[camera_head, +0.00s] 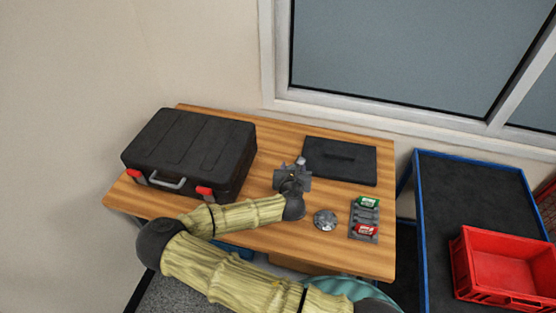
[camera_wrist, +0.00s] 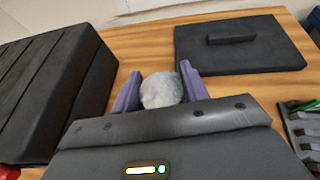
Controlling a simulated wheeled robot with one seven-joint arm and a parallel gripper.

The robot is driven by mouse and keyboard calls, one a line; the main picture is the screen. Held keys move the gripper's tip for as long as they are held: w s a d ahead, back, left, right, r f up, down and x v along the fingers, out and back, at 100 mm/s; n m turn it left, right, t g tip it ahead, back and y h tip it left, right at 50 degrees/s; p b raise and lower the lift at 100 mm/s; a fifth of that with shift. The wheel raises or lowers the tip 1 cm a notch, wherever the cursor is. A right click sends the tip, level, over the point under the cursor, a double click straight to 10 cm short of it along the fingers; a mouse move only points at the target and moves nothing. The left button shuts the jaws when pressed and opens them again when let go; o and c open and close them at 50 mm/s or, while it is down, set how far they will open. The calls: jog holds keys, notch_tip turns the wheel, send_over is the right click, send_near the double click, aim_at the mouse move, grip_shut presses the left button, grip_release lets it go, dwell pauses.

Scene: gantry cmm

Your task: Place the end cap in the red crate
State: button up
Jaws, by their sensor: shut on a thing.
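My gripper (camera_head: 294,176) is over the wooden table, between the black case and the flat black slab. In the wrist view its purple fingers (camera_wrist: 160,84) are shut on a grey, rounded piece, which looks like the end cap (camera_wrist: 161,91). In the head view only a small grey part of this end cap (camera_head: 301,161) shows past the gripper. I cannot tell whether it touches the table. The red crate (camera_head: 461,272) stands on the dark top of a blue-edged cart at the right, and looks empty.
The black case (camera_head: 190,150) stands left of my gripper. The black slab with a handle (camera_head: 340,160) lies behind to the right. A silver disc (camera_head: 325,219) and a grey tray (camera_head: 363,220) with green and red items lie at the right. A gap separates table and cart (camera_head: 460,190).

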jog(key=s+d+r+n+y+p, duration=0.2)
jog(key=s+d+p, duration=0.1)
jog(key=d+p, duration=0.2)
jog(key=shift+s+d+r+p, duration=0.15)
jog(key=shift+s+p, duration=0.15)
jog(key=shift+p, duration=0.1)
